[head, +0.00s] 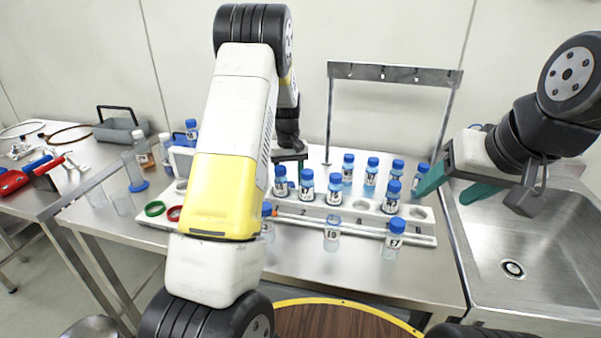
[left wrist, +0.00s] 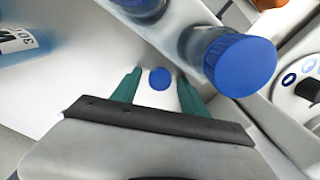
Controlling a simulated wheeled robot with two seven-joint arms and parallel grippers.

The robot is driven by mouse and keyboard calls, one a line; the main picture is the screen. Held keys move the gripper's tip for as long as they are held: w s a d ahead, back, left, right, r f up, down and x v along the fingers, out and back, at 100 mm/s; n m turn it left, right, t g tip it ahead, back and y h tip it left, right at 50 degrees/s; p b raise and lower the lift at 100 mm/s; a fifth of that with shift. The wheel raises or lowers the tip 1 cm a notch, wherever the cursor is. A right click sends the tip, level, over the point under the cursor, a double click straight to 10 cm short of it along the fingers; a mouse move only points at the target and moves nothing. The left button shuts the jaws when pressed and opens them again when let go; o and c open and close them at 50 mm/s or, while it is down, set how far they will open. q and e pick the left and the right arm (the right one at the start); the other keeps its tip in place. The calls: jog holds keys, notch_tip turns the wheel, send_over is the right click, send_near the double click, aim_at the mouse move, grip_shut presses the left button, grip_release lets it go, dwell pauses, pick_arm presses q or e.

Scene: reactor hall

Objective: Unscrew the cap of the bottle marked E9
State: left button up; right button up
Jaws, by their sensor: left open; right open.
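Several small clear bottles with blue caps stand in and around a white rack (head: 290,212). A clear bottle (head: 332,238) at the rack's front has a label that seems to read E9 or I9; I see no blue cap on it. The bottle marked E7 (head: 394,243) stands to its right, capped. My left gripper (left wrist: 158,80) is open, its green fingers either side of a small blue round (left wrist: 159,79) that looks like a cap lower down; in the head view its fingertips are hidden. My right gripper (head: 442,196) is open and empty, near the rack's right end.
A metal sink (head: 560,255) lies at the right. A metal frame (head: 393,74) stands behind the rack. In the left wrist view, a large blue cap (left wrist: 240,66) is close.

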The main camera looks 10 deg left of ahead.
pick_arm(q)
jog(key=s+r+t+h, duration=0.1)
jog(key=s+r, duration=0.2)
jog(key=r, duration=0.6)
jog(key=s+r, duration=0.3)
jog(key=r, duration=0.7)
jog(key=s+d+r+m+t, duration=0.1)
jog(key=s+d, duration=0.1)
jog(key=s, duration=0.6)
jog(key=s+d+r+m+t, duration=0.2)
jog(key=s, duration=0.7)
jog(key=s+d+r+m+t+h, duration=0.1)
jog(key=s+d+r+m+t, duration=0.1)
jog(key=s, duration=0.7)
